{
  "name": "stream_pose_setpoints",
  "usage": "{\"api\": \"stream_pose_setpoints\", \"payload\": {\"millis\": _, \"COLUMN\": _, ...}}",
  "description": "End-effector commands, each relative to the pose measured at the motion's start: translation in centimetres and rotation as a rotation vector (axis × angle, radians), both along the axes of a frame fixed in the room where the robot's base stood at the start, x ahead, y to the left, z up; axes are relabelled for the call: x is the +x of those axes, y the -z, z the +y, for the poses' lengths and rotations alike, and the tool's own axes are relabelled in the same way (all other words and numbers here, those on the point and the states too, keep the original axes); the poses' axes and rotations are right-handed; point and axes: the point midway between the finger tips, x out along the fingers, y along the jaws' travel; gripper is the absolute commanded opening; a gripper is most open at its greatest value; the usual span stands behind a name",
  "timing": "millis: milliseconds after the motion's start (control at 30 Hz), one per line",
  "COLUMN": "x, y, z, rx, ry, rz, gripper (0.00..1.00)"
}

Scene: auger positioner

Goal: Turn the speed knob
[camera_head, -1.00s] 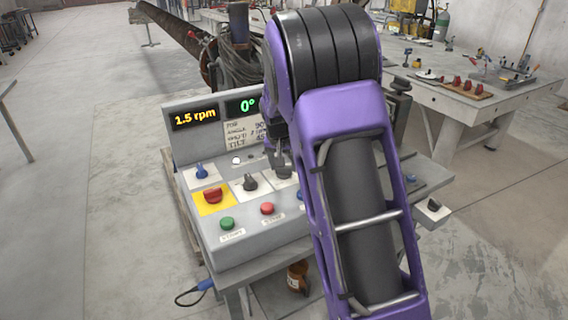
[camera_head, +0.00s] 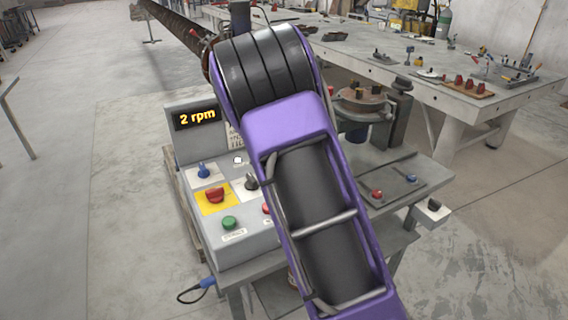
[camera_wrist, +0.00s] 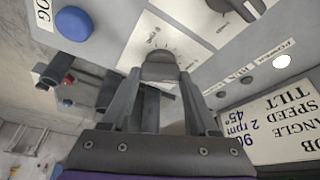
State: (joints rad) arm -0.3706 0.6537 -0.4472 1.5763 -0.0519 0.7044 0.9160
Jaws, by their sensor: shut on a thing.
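The speed knob (camera_wrist: 160,66) is a dark grey knob on a white dial plate, seen in the wrist view. My gripper (camera_wrist: 160,80) has one finger on each side of it and is shut on it. In the head view my purple arm hides both the gripper and this knob. The orange speed display (camera_head: 197,118) reads 2 rpm. A placard (camera_wrist: 280,125) in the wrist view lists speed 2 rpm and tilt 45°, with an angle line that seems to read 90.
Close to the held knob are another dark knob (camera_wrist: 228,5), a blue button (camera_wrist: 73,25) and a white lamp (camera_wrist: 282,61). The panel also carries a blue switch (camera_head: 203,171), a red knob on yellow (camera_head: 214,195) and a green button (camera_head: 229,222).

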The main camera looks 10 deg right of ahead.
Motion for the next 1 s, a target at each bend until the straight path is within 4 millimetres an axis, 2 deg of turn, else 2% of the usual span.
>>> {"api": "stream_pose_setpoints", "payload": {"millis": 267, "x": 0.0, "y": 0.0, "z": 0.1, "rx": 0.001, "ry": 0.0, "rz": 0.0, "gripper": 0.05}}
{"api": "stream_pose_setpoints", "payload": {"millis": 300, "x": 0.0, "y": 0.0, "z": 0.1, "rx": 0.001, "ry": 0.0, "rz": 0.0, "gripper": 0.68}}
{"api": "stream_pose_setpoints", "payload": {"millis": 433, "x": 0.0, "y": 0.0, "z": 0.0, "rx": 0.001, "ry": -0.001, "rz": 0.0, "gripper": 0.91}}
{"api": "stream_pose_setpoints", "payload": {"millis": 767, "x": 0.0, "y": -0.2, "z": 0.1, "rx": 0.0, "ry": -0.001, "rz": 0.0, "gripper": 0.91}}
{"api": "stream_pose_setpoints", "payload": {"millis": 867, "x": -0.2, "y": -1.1, "z": 0.4, "rx": 0.001, "ry": -0.003, "rz": -0.002, "gripper": 0.91}}
{"api": "stream_pose_setpoints", "payload": {"millis": 1000, "x": -0.9, "y": -3.6, "z": 1.1, "rx": 0.001, "ry": -0.004, "rz": -0.004, "gripper": 0.91}}
